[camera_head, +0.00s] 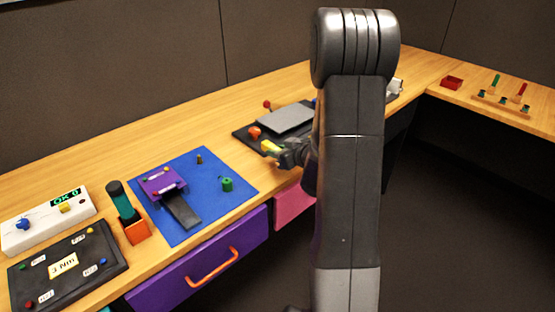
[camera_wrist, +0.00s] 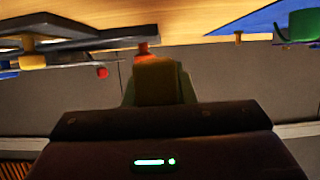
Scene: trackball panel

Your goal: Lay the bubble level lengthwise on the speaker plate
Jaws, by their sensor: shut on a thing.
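My gripper (camera_head: 278,152) is at the near edge of the black panel and is shut on the bubble level (camera_head: 270,146), a small yellow block. In the wrist view the level (camera_wrist: 160,78) shows dark olive between the fingers, seen nearly end-on. The grey flat plate (camera_head: 286,120), which looks like the speaker plate, lies on the black panel (camera_head: 243,134), behind and slightly right of the level. My arm covers the panel's right side. The level appears apart from the plate; its height above the panel is hard to tell.
An orange-red knob (camera_head: 254,132) stands on the panel close to the level, and a red ball (camera_head: 267,104) is behind the plate. Left are a blue mat (camera_head: 215,170) with a purple device (camera_head: 162,184), an orange holder (camera_head: 136,231) and a white box (camera_head: 45,222).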

